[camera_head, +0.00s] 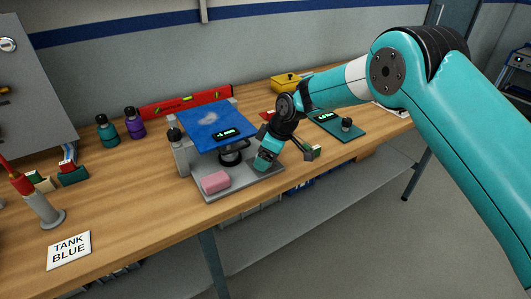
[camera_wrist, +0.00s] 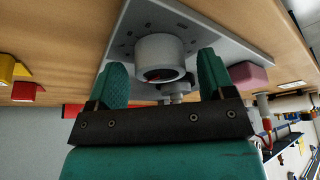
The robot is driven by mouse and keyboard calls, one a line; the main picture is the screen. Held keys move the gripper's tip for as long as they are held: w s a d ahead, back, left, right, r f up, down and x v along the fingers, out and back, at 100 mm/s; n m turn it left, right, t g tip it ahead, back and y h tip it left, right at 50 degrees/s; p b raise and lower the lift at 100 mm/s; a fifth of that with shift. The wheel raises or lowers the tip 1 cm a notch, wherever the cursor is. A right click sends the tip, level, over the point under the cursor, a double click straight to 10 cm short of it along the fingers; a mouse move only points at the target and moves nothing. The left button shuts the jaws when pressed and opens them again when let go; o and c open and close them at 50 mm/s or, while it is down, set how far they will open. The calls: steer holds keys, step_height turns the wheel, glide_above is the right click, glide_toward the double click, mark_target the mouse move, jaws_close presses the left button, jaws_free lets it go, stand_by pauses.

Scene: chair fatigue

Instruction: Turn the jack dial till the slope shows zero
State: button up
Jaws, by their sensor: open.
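A blue slab (camera_head: 212,122) lies over a grey base plate (camera_head: 243,183) on the bench. A small black readout (camera_head: 228,134) sits on its front edge; its digits are too small to read surely. A dark round jack dial (camera_head: 231,157) shows beneath the slab. My gripper (camera_head: 261,157) is just right of the dial, below the slab's right edge. In the wrist view my open teal fingers (camera_wrist: 162,78) stand either side of a grey cylinder (camera_wrist: 160,57), probably part of the jack. I cannot tell whether they touch it.
A pink block (camera_head: 215,182) lies on the base's front left; it also shows in the wrist view (camera_wrist: 248,76). A grey post (camera_head: 181,158) stands left of the slab. A red level (camera_head: 186,103) lies behind. A green board (camera_head: 338,128) lies right.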

steer(key=shift+f, duration=0.1)
steer(key=c, duration=0.9)
steer(key=shift+c, duration=0.2)
steer(key=shift+m, duration=0.3)
steer(key=shift+s+a+m+t+b, duration=0.1)
steer(key=shift+m+t+b, duration=0.4)
steer(key=shift+m+b, duration=0.5)
steer(key=shift+m+t+h+b, duration=0.45)
steer(key=shift+m+t, duration=0.15)
steer(key=shift+m, duration=1)
steer(key=o, duration=0.9)
